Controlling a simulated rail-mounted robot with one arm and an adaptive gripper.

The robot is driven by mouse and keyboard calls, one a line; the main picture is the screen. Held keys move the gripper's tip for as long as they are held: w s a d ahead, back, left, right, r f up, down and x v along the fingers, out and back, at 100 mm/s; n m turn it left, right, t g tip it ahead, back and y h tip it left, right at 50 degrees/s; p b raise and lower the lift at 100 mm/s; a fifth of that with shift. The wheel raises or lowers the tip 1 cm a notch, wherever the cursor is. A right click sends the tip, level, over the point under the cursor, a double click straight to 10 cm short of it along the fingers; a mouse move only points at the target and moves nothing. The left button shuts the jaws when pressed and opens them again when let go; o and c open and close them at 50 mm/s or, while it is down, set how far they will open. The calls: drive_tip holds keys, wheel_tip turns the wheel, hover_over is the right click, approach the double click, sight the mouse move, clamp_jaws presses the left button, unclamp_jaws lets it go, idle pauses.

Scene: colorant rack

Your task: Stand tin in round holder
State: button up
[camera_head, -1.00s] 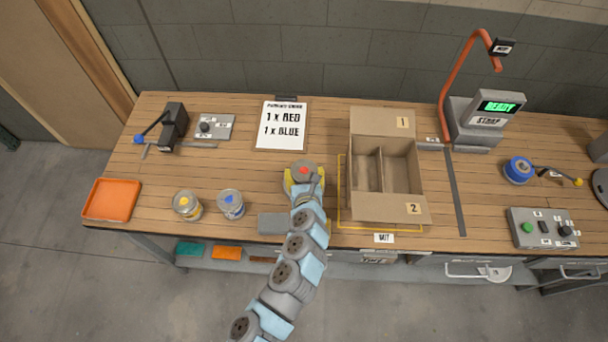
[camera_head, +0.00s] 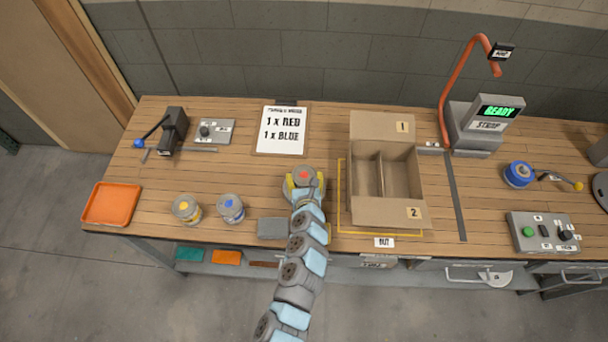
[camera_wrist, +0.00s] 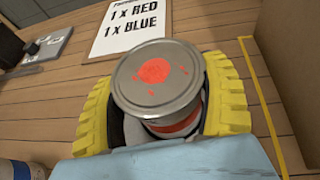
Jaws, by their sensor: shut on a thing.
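The tin (camera_head: 303,173) has a grey lid with a red paint mark. In the wrist view the tin (camera_wrist: 157,82) sits between the two yellow fingers, lid facing up. My gripper (camera_head: 303,184) is shut on it, with the fingers (camera_wrist: 165,105) at its left and right sides. The tin is over the table, left of the cardboard box; its bottom is hidden, so I cannot tell whether it touches the wood. I cannot make out a round holder with certainty in either view.
A divided cardboard box (camera_head: 383,213) stands right of my gripper inside a yellow outline. A grey block (camera_head: 273,228) lies close on the left, with yellow-marked (camera_head: 186,209) and blue-marked (camera_head: 231,208) tins beyond. A clipboard (camera_head: 281,131) lies behind. The orange tray (camera_head: 110,204) is far left.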

drive_tip(key=shift+f, duration=0.6)
drive_tip(key=shift+f, duration=0.15)
drive_tip(key=o, duration=1.2)
